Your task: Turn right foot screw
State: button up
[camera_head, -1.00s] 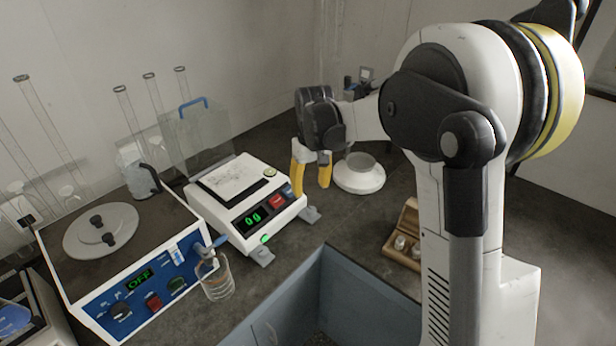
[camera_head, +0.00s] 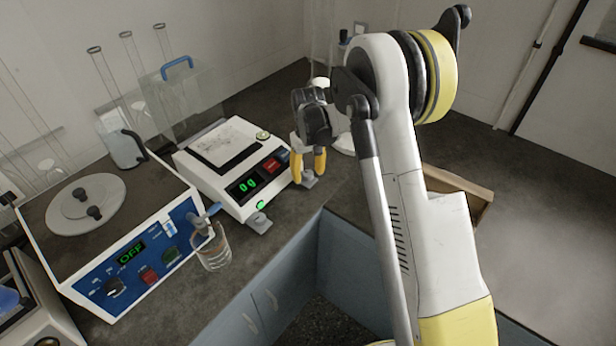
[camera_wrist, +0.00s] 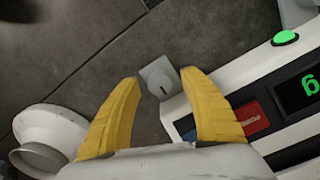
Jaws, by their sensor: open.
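The white balance (camera_head: 222,165) with a green display stands on the dark bench. Its right foot screw (camera_head: 309,180) is a small grey tab with a knob at the front right corner. In the wrist view the foot screw (camera_wrist: 160,78) lies just beyond and between the yellow fingertips. My gripper (camera_head: 308,178) is open, pointing down beside the balance's right side, with the foot close to its tips. The wrist view shows my gripper (camera_wrist: 160,88) empty, fingers spread. I cannot tell whether a finger touches the foot. The left foot screw (camera_head: 259,222) shows at the front left corner.
A blue-fronted device (camera_head: 125,262) reading OFF stands to the left, with a glass beaker (camera_head: 213,250) beside it. A white round vessel (camera_wrist: 50,135) lies near the left finger in the wrist view. Bench edge and blue cabinets (camera_head: 270,295) are in front.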

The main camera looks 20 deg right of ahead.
aim_at(308, 173)
jog(key=shift+f, duration=0.25)
grip_shut()
jog(key=n, duration=0.4)
grip_release()
jog(key=shift+r, duration=0.15)
notch_tip(308, 173, up, 12)
dwell(0.5)
